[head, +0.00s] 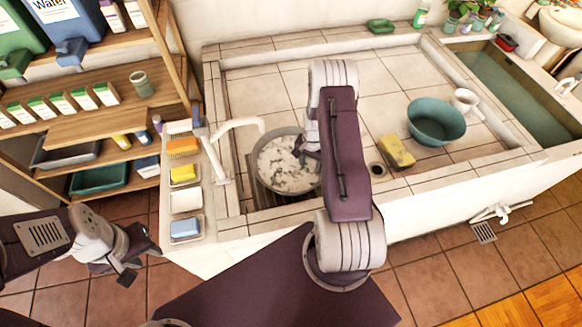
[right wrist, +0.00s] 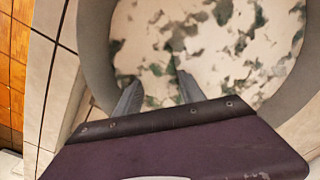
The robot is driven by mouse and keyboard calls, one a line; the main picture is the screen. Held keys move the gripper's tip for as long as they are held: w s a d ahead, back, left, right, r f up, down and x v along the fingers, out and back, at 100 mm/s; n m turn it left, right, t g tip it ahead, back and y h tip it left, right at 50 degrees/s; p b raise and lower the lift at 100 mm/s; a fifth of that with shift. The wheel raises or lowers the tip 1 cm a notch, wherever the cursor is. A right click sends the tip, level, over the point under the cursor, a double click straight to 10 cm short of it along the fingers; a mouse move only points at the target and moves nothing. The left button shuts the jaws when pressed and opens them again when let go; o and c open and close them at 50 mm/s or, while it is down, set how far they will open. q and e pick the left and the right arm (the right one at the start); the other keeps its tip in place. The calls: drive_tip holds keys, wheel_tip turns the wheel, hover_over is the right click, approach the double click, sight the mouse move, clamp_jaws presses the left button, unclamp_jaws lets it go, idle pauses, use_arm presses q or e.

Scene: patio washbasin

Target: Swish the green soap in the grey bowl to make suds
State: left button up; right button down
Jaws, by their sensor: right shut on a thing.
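The grey bowl (head: 255,172) stands in the basin at its front left, under the white tap. White suds (head: 283,172) with dark green gaps cover the liquid inside. It also fills the right wrist view, where its grey wall (right wrist: 97,45) curves around the foam. My right gripper (head: 303,150) reaches down into the bowl. In the right wrist view its fingers (right wrist: 160,88) stand apart with their tips in the suds, shut on the green soap, which the foam hides. My left gripper (head: 135,262) is open and empty over the floor at lower left.
Orange, yellow, white and blue bars (head: 183,173) lie in dishes left of the bowl. A yellow sponge (head: 397,152), teal bowl (head: 436,124) and white jug (head: 466,103) stand to the right. A green dish (head: 381,26) sits on the back ledge. The white tap (head: 236,125) rises close by.

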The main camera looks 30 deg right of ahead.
drive_tip(key=shift+s+d, duration=0.1)
drive_tip(key=shift+s, duration=0.05)
drive_tip(key=shift+w+a+f+b, duration=0.1)
drive_tip(key=shift+w+a+b, duration=0.25)
drive_tip(key=shift+w, duration=0.7)
drive_tip(key=shift+w+a+r, duration=0.1)
drive_tip(key=shift+a+r, duration=0.1)
wheel_tip(320, 180, up, 12)
drive_tip(key=p, duration=0.9)
drive_tip(key=shift+r, duration=0.15)
